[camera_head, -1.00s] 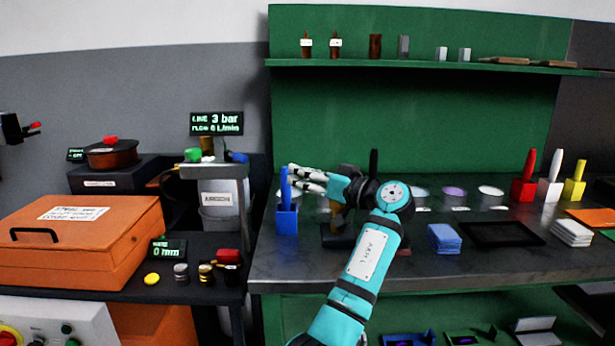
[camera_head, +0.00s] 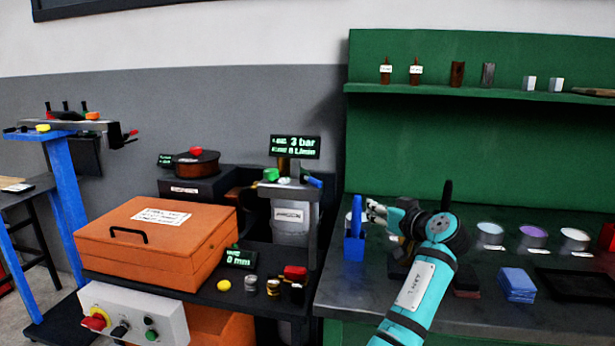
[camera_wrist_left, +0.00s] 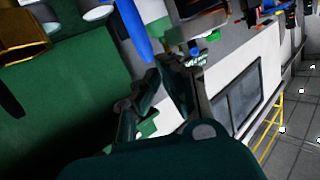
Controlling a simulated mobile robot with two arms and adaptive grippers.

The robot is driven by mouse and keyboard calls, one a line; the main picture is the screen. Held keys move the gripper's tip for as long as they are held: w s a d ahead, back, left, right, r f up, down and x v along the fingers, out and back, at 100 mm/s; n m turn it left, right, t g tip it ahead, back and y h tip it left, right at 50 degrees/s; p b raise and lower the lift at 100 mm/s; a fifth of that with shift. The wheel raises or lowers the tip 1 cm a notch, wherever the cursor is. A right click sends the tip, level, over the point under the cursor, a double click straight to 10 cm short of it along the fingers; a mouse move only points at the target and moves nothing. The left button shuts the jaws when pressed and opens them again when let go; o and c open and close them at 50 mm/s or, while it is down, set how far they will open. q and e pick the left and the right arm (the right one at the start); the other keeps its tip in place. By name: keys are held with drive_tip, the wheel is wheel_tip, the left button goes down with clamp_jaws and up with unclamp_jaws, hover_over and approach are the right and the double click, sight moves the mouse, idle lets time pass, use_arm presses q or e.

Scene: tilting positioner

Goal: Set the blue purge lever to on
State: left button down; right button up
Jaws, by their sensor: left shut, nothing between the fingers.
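The blue purge lever (camera_head: 313,181) is a small blue handle on the right side of the grey gas stand's top, next to a green knob (camera_head: 271,174). It is tilted, and its exact setting is too small to tell. My left gripper (camera_head: 371,209) is shut and empty, over the dark bench to the right of the stand and below the lever, apart from it. It sits just right of a blue-handled tool in a blue holder (camera_head: 354,245). In the left wrist view the shut fingers (camera_wrist_left: 170,72) show near the middle. My right gripper is not in view.
A display (camera_head: 295,147) above the stand reads 3 bar. The orange case (camera_head: 150,250) and several small knobs stand left of the bench. Bowls, a blue cloth stack (camera_head: 516,284) and a black tray (camera_head: 575,287) lie right. The green panel with shelf (camera_head: 450,90) rises behind.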

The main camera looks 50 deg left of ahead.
use_arm(q)
drive_tip(key=a+f+n+t+h+p, duration=0.1)
drive_tip(key=f+t+h, duration=0.1)
drive_tip(key=f, duration=0.1)
drive_tip(key=a+f+t+h+p, duration=0.2)
drive_tip(key=f, duration=0.2)
drive_tip(key=a+f+n+t+h+p, duration=0.1)
drive_tip(key=f+t+h, duration=0.1)
drive_tip(key=f, duration=0.1)
drive_tip(key=shift+a+f+n+p, duration=0.15)
drive_tip(key=shift+f+n+p, duration=0.15)
drive_tip(key=shift+f+p, duration=0.1)
drive_tip(key=s+a+r+n+t+y+p, duration=0.1)
drive_tip(key=s+a+r+n+t+p, duration=0.15)
drive_tip(key=s+a+r+n, duration=0.5)
drive_tip(key=s+a+r+n+t+y+p, duration=0.2)
drive_tip(key=s+a+n+t, duration=0.15)
drive_tip(key=s, duration=0.65)
drive_tip(key=p, duration=0.2)
approach(306, 178)
drive_tip(key=s+a, duration=0.1)
drive_tip(key=a, duration=0.1)
drive_tip(key=shift+g, duration=0.3)
drive_tip(key=w, duration=0.2)
drive_tip(key=w+r+p, duration=0.1)
drive_tip(key=w, duration=0.1)
drive_tip(key=shift+a, duration=0.1)
